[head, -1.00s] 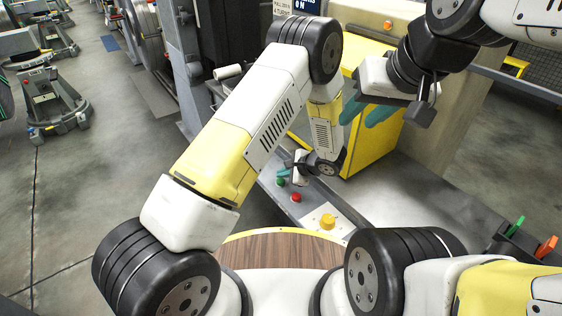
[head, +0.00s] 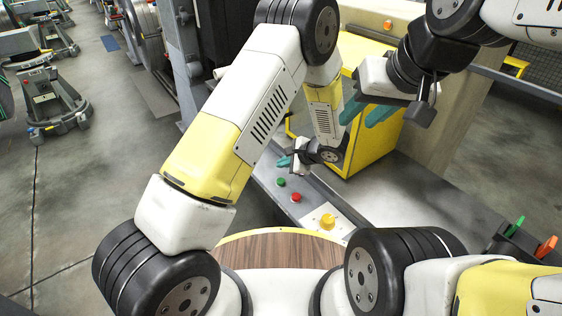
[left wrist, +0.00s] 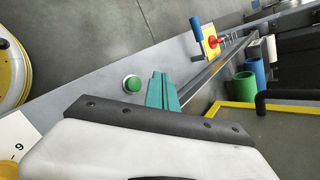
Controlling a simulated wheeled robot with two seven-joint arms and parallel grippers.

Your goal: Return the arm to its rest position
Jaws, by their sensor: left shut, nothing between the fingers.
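My left arm comes in from the left of the head view and bends down to the grey console. My left gripper (head: 284,161) is shut and empty, with teal fingers, just beyond the green button (head: 281,182). In the left wrist view its closed fingers (left wrist: 161,92) show to the right of the green button (left wrist: 132,84), with nothing between them. My right gripper (head: 365,113) hangs at the upper right of the head view. Its two teal fingers are apart, with nothing seen between them.
The console also carries a red button (head: 295,197) and a yellow knob (head: 327,221). A yellow cabinet (head: 372,142) stands close behind my left gripper. Green (left wrist: 244,86) and blue (left wrist: 256,71) cylinders show in the left wrist view. Open floor (head: 95,200) lies to the left.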

